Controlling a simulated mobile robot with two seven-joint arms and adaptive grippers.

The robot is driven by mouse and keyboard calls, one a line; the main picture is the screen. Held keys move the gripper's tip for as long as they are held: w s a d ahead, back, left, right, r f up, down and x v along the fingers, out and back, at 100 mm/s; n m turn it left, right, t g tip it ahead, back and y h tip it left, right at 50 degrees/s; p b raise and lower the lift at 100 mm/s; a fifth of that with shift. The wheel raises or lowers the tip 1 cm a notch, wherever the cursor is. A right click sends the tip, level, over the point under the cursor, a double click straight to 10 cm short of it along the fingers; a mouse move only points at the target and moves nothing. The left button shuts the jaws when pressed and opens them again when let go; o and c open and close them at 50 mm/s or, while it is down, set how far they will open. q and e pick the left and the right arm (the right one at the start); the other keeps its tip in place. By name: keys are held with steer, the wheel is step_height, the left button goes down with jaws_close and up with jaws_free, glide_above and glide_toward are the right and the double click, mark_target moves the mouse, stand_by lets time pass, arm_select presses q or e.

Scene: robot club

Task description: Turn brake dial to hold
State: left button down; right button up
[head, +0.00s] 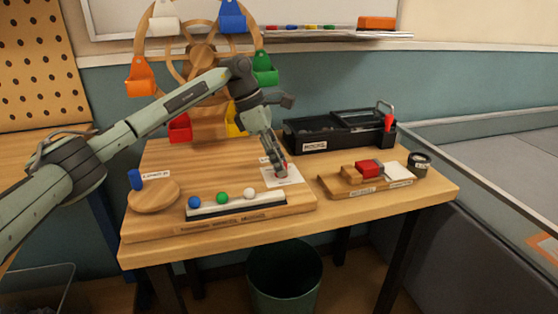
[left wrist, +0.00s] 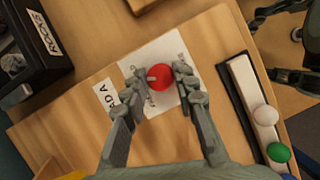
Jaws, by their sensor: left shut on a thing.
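The brake dial is a round red knob (left wrist: 160,77) on a white card (left wrist: 176,54) with small printed marks, which I cannot read. My left gripper (left wrist: 161,79) is shut on the red knob, one finger on each side of it. In the head view my left gripper (head: 281,172) reaches down to the card (head: 283,178) on the wooden board and hides most of the knob. My right gripper (left wrist: 263,44) shows at the upper right of the left wrist view, open and empty, its fingers apart beyond the board's edge. It is outside the head view.
A white strip (head: 236,204) with blue, green and white balls lies in front of the card. A round wooden disc (head: 154,197) with a blue peg is left. A wheel with coloured buckets (head: 198,55) stands behind.

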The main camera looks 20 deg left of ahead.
arm_select(q)
steer(key=shift+m+g, duration=0.3)
steer(key=shift+m, duration=0.5)
steer(key=c, duration=1.2)
jaws_free()
steer(key=v, duration=1.2)
steer(key=shift+w, duration=0.1)
